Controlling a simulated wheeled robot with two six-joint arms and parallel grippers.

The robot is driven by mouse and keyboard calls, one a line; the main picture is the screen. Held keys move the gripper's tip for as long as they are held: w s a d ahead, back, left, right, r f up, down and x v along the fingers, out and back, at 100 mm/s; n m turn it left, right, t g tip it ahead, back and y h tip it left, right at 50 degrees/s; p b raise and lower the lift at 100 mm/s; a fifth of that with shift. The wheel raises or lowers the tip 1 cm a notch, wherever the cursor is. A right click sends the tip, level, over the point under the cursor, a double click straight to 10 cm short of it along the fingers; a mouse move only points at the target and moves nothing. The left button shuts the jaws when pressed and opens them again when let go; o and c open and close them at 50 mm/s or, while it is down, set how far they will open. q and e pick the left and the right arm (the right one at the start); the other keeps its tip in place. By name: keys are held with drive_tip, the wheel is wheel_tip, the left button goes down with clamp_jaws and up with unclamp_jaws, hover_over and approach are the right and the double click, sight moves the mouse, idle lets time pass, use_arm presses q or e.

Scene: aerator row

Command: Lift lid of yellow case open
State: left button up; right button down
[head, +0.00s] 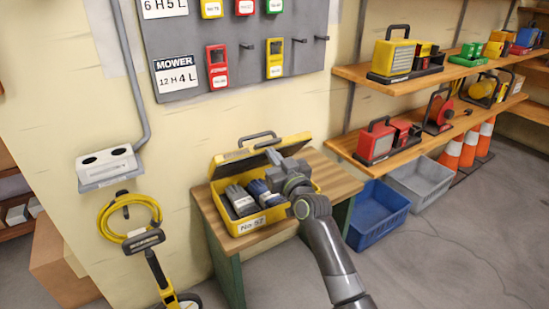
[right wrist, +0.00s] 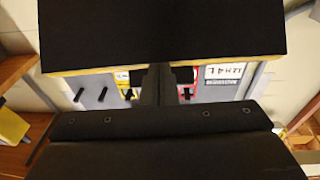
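The yellow case (head: 283,211) sits on a wooden-topped bench, with a label reading No.57 on its front. Its lid (head: 230,157) is raised at the back, with a grey handle along its upper edge. Dark and grey gloves (head: 241,199) lie inside. My right gripper (head: 273,157) is in front of the raised lid, over the right part of the case, and hides part of both. Whether it touches the lid is unclear. In the right wrist view the gripper (right wrist: 157,85) shows dark in the middle; its finger gap is unclear. My left gripper is out of view.
The bench (head: 335,177) has some bare top right of the case. A tool panel (head: 230,50) hangs on the wall above. Shelves (head: 345,146) with cases, blue (head: 378,212) and grey bins, and orange cones stand right. A yellow hose (head: 105,222) hangs left.

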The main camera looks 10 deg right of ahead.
sight(269, 145)
drive_tip(key=shift+w+a+r, duration=0.2)
drive_tip(key=shift+w+r, duration=0.15)
drive_tip(key=shift+w, duration=0.25)
drive_tip(key=shift+w+a+r, duration=0.15)
drive_tip(key=shift+w+r, duration=0.2)
drive_tip(key=shift+w, duration=0.4)
drive_tip(key=shift+r, duration=0.15)
drive_tip(key=shift+w+a+r, duration=0.2)
drive_tip(key=shift+w+r, duration=0.2)
drive_tip(key=shift+w, duration=0.3)
drive_tip(key=shift+w+a+r, duration=0.2)
drive_tip(key=shift+w+r, duration=0.15)
drive_tip(key=shift+w, duration=0.35)
drive_tip(key=shift+w, duration=0.1)
